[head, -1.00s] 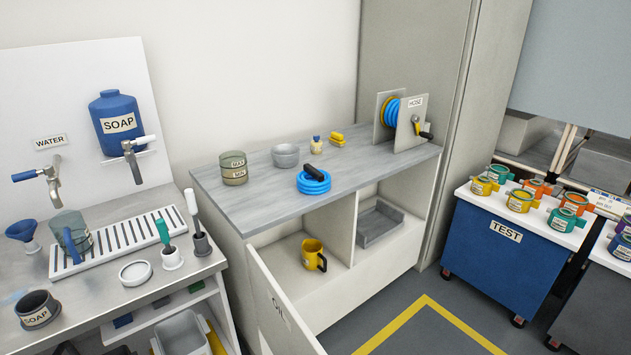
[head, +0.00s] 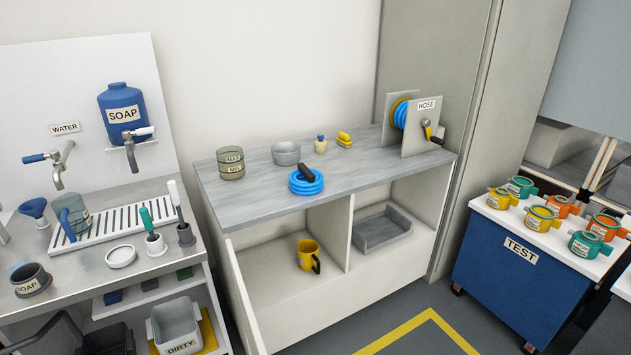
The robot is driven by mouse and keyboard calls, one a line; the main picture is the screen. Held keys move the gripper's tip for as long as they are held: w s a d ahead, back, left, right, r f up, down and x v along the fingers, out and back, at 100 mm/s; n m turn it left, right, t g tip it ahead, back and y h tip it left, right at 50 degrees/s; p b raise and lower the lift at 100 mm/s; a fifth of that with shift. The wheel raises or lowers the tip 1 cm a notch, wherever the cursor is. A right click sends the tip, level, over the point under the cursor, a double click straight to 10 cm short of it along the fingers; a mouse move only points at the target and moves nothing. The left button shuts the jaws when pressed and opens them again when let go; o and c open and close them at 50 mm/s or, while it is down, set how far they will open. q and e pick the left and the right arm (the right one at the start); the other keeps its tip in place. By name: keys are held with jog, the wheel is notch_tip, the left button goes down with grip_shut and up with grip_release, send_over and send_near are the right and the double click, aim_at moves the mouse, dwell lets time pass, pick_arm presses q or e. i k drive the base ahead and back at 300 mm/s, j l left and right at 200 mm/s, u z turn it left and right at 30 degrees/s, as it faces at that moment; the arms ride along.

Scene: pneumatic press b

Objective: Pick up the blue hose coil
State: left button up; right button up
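The blue hose coil (head: 306,184) lies flat on the grey top of the cabinet (head: 265,201), near its front edge. A black handle-like piece (head: 305,174) sits on the coil. More blue hose (head: 400,113) is wound on a reel at the right end of the cabinet, between two grey plates, one labelled HOSE.
The blue TEST cart (head: 510,274) stands right.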

aim_at(305, 180)
jog(key=l+u, duration=0.25)
jog(key=l, duration=0.4)
jog(key=l+u, duration=0.25)
jog(key=l, duration=0.4)
jog(key=k+l+u, duration=0.25)
jog(key=l, duration=0.35)
jog(key=i+l+u, duration=0.15)
jog(key=l, duration=0.15)
jog(key=l+u, duration=0.15)
jog(key=l, duration=0.2)
jog(key=i+l+u, duration=0.15)
jog(key=l, duration=0.15)
jog(key=i+l+u, duration=0.15)
jog(key=l, duration=0.15)
jog(key=i+l+u, duration=0.15)
jog(key=l, duration=0.15)
jog(key=l+u, duration=0.2)
jog(key=i+l+u, duration=0.1)
jog(key=l, duration=0.25)
jog(key=i+l+u, duration=0.25)
jog(key=i+l, duration=0.15)
jog(key=l, duration=0.3)
